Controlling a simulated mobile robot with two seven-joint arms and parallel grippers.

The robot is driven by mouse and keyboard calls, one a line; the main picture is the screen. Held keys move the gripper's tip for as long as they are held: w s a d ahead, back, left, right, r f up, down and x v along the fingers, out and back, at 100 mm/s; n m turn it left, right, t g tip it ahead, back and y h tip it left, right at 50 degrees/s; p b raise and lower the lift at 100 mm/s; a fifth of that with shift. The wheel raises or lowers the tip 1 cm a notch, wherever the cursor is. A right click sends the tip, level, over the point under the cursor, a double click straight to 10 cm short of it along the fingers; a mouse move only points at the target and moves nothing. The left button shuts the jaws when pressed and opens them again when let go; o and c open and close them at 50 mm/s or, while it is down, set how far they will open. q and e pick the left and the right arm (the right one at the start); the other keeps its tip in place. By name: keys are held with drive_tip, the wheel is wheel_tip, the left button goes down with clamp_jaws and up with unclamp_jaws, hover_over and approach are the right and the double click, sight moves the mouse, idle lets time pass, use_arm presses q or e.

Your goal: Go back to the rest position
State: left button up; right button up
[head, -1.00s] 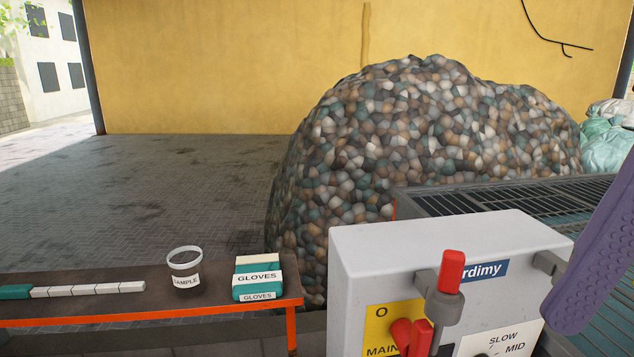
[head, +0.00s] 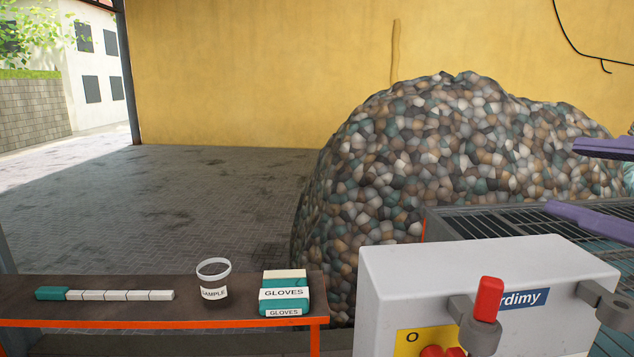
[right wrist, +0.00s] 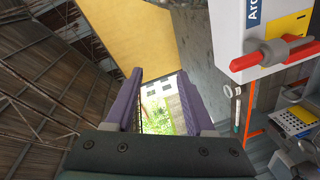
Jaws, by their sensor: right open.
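My right gripper (head: 564,177) is at the right edge of the head view, its two purple fingers spread apart. It stands above and behind the grey control box (head: 430,265), in front of the grating. Nothing shows between the fingers. In the right wrist view the open right gripper (right wrist: 160,100) also has an empty gap, with a grey wall and greenery far behind it. The control box (right wrist: 240,30) shows there at the upper right, beside the fingers and apart from them. My left gripper is in neither view.
A red-tipped handle (head: 488,299) sticks up from the control box front. A bench (head: 110,311) at the lower left bears a sample cup (head: 214,284), a gloves box (head: 285,294) and a segmented strip (head: 105,295). A heap of flakes (head: 420,150) stands behind. Paved floor at left is clear.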

drive_tip(key=s+d+f+m+g+h, duration=0.7)
drive_tip(key=s+d+f+g, duration=0.5)
drive_tip(key=s+f, duration=0.5)
drive_tip(key=s+a+f+m+y, duration=0.1)
drive_tip(key=a+f+m+y, duration=0.15)
drive_tip(key=a, duration=0.45)
drive_tip(key=s+a+f+m+y, duration=0.2)
drive_tip(key=a+m, duration=0.1)
drive_tip(key=a, duration=0.5)
wheel_tip(320, 180, up, 9)
drive_tip(key=p, duration=0.9)
drive_tip(key=shift+g, duration=0.4)
drive_tip(key=shift+d, duration=0.1)
